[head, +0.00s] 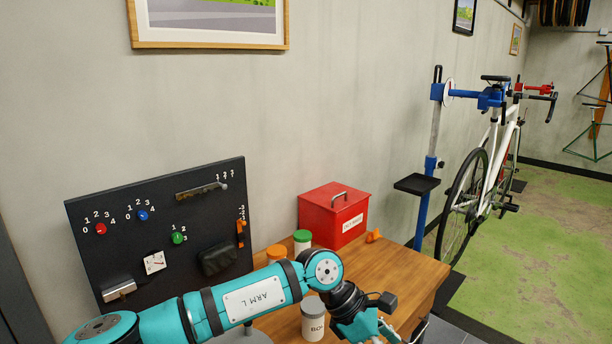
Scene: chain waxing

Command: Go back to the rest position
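My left arm reaches in from the lower left over the wooden workbench (400,273). My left gripper (390,338) is at the bottom edge, at the bench's front right side. Its fingers are mostly cut off, so I cannot tell whether it is open or holds anything. My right gripper is not in view. A white container (313,325) with a grey lid stands on the bench just left of the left gripper, partly hidden by the arm.
A black control panel (110,255) with coloured knobs stands at the left. A red box (320,217), a green-lidded jar (302,241), an orange-lidded jar (277,252) and a small orange item (374,236) stand behind my arm. A bicycle (497,165) hangs on a blue stand (421,215) over open green floor.

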